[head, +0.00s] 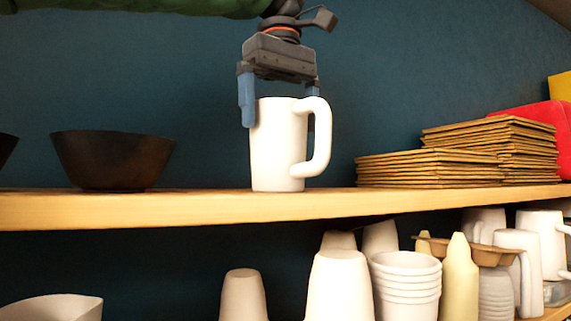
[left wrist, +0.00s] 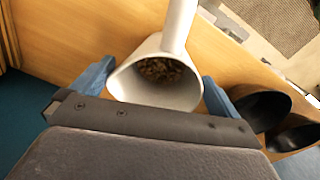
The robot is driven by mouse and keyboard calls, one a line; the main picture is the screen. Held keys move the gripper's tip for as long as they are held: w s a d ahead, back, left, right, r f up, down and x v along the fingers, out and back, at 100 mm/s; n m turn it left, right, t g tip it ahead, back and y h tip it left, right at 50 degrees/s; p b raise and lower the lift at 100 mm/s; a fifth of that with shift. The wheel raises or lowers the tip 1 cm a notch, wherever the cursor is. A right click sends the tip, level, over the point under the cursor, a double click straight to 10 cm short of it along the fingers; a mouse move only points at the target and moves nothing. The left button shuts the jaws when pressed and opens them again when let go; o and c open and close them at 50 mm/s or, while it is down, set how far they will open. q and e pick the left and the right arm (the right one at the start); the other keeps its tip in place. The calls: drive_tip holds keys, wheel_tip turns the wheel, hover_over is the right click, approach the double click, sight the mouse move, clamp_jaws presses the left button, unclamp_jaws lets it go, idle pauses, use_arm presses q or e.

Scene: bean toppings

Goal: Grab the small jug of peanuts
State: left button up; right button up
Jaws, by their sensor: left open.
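A white jug (head: 278,150) with a large handle on its right side stands upright on the upper wooden shelf. In the left wrist view the jug (left wrist: 183,93) is seen from above, with brown pieces, likely the peanuts (left wrist: 158,71), inside it. My left gripper (head: 280,100) points down over the jug's rim. Its blue fingers are open, one on each side of the jug's top, and it is not closed on it. Both fingers also show in the left wrist view (left wrist: 152,82). My right gripper is not in view.
A dark bowl (head: 112,160) stands left of the jug on the shelf (head: 220,206). Stacked brown flat pieces (head: 430,168) and a red object (head: 530,118) lie to the right. The lower shelf holds white cups (head: 340,288), bottles and mugs. The shelf beside the jug is clear.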

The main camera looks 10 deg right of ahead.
use_arm(q)
drive_tip(key=shift+s+f, duration=0.35)
drive_tip(key=shift+f, duration=0.05)
drive_tip(key=shift+w+f, duration=0.1)
drive_tip(key=shift+w, duration=0.3)
drive_tip(key=shift+c, duration=1.1)
drive_tip(key=c, duration=1.3)
